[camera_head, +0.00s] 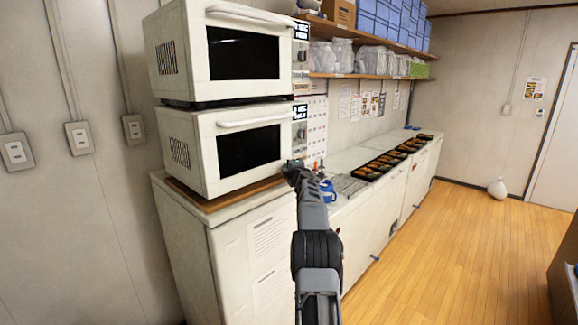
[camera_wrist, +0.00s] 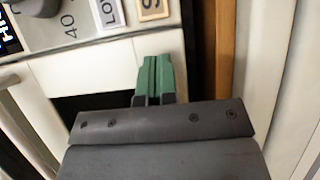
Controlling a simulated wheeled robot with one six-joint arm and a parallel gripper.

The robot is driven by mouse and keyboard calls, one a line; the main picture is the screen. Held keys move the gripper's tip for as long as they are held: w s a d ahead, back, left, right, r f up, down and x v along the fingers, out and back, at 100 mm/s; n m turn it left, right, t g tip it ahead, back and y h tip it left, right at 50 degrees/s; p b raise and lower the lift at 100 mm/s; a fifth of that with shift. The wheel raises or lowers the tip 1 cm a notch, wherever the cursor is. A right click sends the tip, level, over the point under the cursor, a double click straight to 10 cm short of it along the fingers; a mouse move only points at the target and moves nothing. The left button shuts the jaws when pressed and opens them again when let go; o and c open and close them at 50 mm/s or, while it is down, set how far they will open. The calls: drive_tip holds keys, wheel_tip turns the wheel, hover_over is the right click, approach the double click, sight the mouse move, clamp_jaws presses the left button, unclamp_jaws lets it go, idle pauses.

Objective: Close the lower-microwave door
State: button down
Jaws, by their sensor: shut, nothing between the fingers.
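The lower microwave (camera_head: 178,150) is white and sits on a wooden board on the counter at left. Its lower-microwave door (camera_head: 205,150) has a dark window and a pale handle (camera_head: 250,122) along the top. The door looks flush with the body, with no clear gap visible. My gripper (camera_head: 292,166) is at the door's lower right corner, near the control panel. In the wrist view, the green fingertips (camera_wrist: 157,80) are together and empty, over the cream door frame (camera_wrist: 118,68). I cannot tell whether they touch it.
An upper microwave (camera_head: 172,55) stands on top of the lower one, its door looking shut. Behind my arm, the long counter (camera_head: 345,158) holds a blue mug (camera_head: 328,192) and several black food trays (camera_head: 385,160). Open wooden floor (camera_head: 460,240) lies at right.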

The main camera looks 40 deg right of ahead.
drive_tip(key=shift+w+a+r, duration=0.25)
drive_tip(key=shift+r, duration=0.3)
drive_tip(key=s+d+b, duration=0.2)
drive_tip(key=s+b, duration=0.3)
drive_tip(key=s, duration=0.9)
drive_tip(key=shift+s+f, duration=0.25)
drive_tip(key=shift+f, duration=0.15)
